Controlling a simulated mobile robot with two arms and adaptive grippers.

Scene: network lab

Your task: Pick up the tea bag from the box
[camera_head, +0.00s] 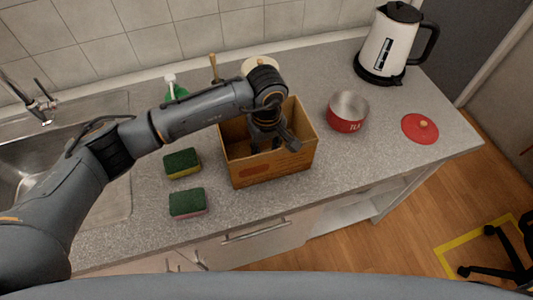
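A brown wooden box (275,170) stands on the grey counter. My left arm comes in from the left, and my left gripper (268,145) points down into the box. Its fingertips are inside the box, partly hidden by the gripper body and the front wall, so I cannot tell whether they are open or shut. I cannot make out a tea bag; the inside of the box is largely covered by the gripper. My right gripper is not in view.
A red tea tin (347,113) stands open right of the box, its red lid (420,128) beside it. A kettle (388,45) stands behind. Two sponges (182,163) (187,203) lie left of the box. A sink (60,175) is at far left.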

